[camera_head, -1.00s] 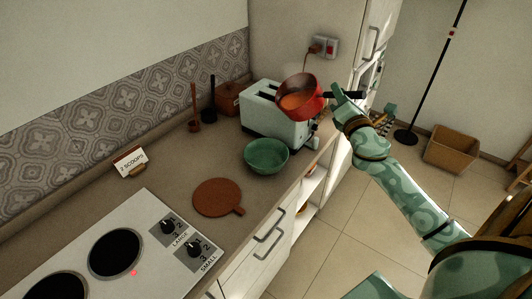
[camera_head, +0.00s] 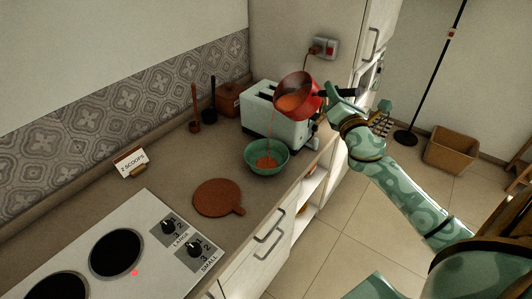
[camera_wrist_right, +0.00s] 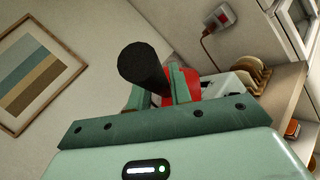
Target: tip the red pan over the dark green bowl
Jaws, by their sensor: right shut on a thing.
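The red pan (camera_head: 312,104) is held in the air above and to the right of the dark green bowl, tilted to the left. Orange-brown liquid (camera_head: 288,103) shows inside it, and a thin stream falls from its lip into the bowl. The green bowl (camera_head: 280,165) stands upright on the counter with orange liquid in its bottom. My right gripper (camera_head: 337,93) is shut on the pan's black handle. In the right wrist view the dark handle (camera_wrist_right: 143,65) sticks out between the fingers, with part of the red pan behind. My left gripper is not in view.
A pale toaster (camera_head: 258,113) stands right behind the bowl, under the pan. A round brown board (camera_head: 213,198) lies left of the bowl. The hob (camera_head: 140,230), a "2 scoops" sign (camera_head: 130,162) and two upright utensils stand further left.

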